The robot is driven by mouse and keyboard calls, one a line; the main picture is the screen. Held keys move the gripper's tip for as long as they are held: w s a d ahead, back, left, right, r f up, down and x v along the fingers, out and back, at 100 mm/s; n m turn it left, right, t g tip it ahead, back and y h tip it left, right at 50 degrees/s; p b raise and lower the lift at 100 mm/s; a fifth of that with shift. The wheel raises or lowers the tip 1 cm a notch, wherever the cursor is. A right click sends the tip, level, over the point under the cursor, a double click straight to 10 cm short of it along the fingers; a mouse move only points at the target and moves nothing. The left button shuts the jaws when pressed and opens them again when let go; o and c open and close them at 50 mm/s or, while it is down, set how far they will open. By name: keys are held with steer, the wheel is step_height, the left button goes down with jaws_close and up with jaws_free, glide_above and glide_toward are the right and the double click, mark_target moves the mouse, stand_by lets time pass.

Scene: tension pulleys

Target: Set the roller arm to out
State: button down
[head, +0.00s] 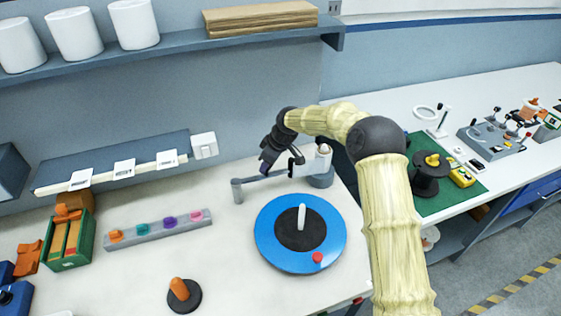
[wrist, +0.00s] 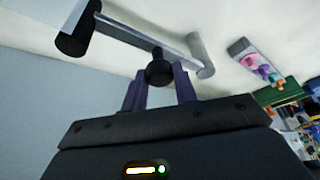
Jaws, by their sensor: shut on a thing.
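The roller arm (head: 262,181) is a grey bar on the white bench, running left from a dark round base (head: 322,178) to an upright grey roller (head: 237,190). In the wrist view the bar (wrist: 128,33) crosses the upper part, with the grey roller (wrist: 201,56) at its right end. A black knob (wrist: 158,69) stands on the bar. My gripper (head: 266,167) is at the bar from above and behind. In the wrist view its two purple fingers (wrist: 160,88) are shut on the black knob. The lower part of the knob is hidden.
A blue disc (head: 267,233) with a white peg and red knob lies just in front of the arm. A grey strip with coloured knobs (head: 160,228) lies to the left. An orange-topped peg (head: 183,294) stands in front. A wall shelf (head: 180,45) hangs above.

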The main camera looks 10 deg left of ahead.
steer(key=shift+w+r, duration=0.1)
steer(key=shift+w, duration=0.05)
stand_by(0.3)
steer(key=c, duration=1.1)
jaws_free()
steer(key=b+v, duration=0.2)
steer(key=v, duration=1.5)
steer(key=shift+d+b, duration=0.15)
steer(key=shift+b, duration=0.25)
steer(key=shift+r, duration=0.1)
